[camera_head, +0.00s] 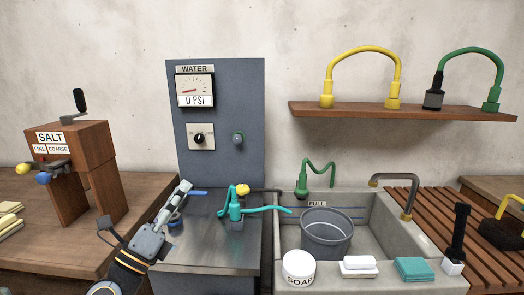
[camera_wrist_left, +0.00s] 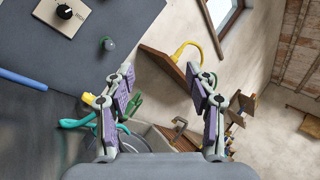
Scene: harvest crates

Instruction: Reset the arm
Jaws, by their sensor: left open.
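My left gripper (camera_head: 180,204) is at the end of my left arm, which comes in from the lower left in the head view. It is over the left part of the steel counter (camera_head: 195,256). In the left wrist view its two purple-padded fingers stand wide apart, and the gap between the fingertips (camera_wrist_left: 160,74) is empty. A blue bar (camera_head: 198,193) shows just beside the gripper; I cannot tell if they touch. My right gripper is not in view.
A teal valve with a hose (camera_head: 236,208) stands right of the gripper. The grey water panel (camera_head: 222,90) rises behind. A wooden salt dispenser (camera_head: 88,150) stands left. The stone sink (camera_head: 388,236) with a grey bucket (camera_head: 327,235) is right. A wooden shelf (camera_head: 405,111) hangs above.

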